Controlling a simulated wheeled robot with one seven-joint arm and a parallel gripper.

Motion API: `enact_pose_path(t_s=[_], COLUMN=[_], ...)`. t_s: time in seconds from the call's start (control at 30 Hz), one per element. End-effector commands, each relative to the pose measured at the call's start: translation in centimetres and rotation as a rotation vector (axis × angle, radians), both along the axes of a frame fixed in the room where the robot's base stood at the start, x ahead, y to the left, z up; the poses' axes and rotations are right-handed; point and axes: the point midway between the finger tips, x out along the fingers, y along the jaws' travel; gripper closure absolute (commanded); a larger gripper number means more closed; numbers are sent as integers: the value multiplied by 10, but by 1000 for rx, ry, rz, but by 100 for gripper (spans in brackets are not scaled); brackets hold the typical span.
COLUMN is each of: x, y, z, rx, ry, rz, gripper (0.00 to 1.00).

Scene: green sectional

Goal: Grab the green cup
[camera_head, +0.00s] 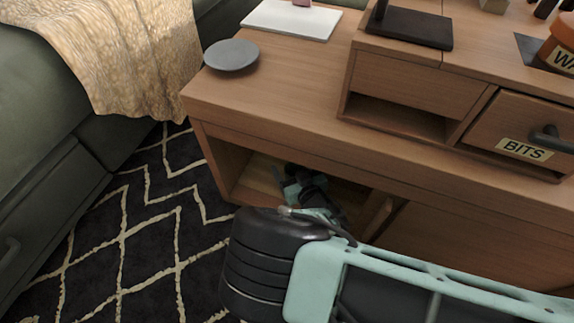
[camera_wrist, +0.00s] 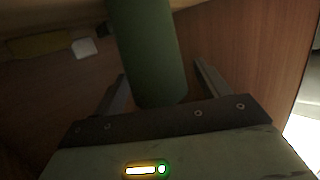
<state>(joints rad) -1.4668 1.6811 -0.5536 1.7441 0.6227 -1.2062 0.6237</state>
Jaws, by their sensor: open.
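The green cup (camera_wrist: 148,50) shows in the wrist view as a dark green cylinder at the top middle. My gripper (camera_wrist: 158,82) is open, with one finger on each side of the cup. I cannot tell whether either finger touches it. In the head view my gripper (camera_head: 308,192) reaches into the open lower compartment (camera_head: 228,172) of the wooden cabinet. The cup cannot be made out in the head view, where my arm and the cabinet block much of the compartment.
In the wrist view a wooden wall (camera_wrist: 245,50) stands close on the right. A yellowish object (camera_wrist: 42,44) and a small white block (camera_wrist: 84,48) lie at the left. The cabinet top (camera_head: 290,75) overhangs my gripper and bears a grey plate (camera_head: 231,55). A patterned rug (camera_head: 130,240) covers the floor.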

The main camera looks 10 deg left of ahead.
Motion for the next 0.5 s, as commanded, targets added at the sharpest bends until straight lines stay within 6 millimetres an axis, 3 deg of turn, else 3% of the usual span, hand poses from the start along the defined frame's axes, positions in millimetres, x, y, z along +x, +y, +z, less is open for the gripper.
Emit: enact_pose_path(t_s=[0.37, 0.4, 0.5], x=[-3, -3, -3], y=[-3, -3, -3], z=[-2, -2, -2], rx=[0, 0, 0], ry=[0, 0, 0], rz=[0, 0, 0], gripper=[26, 28, 56])
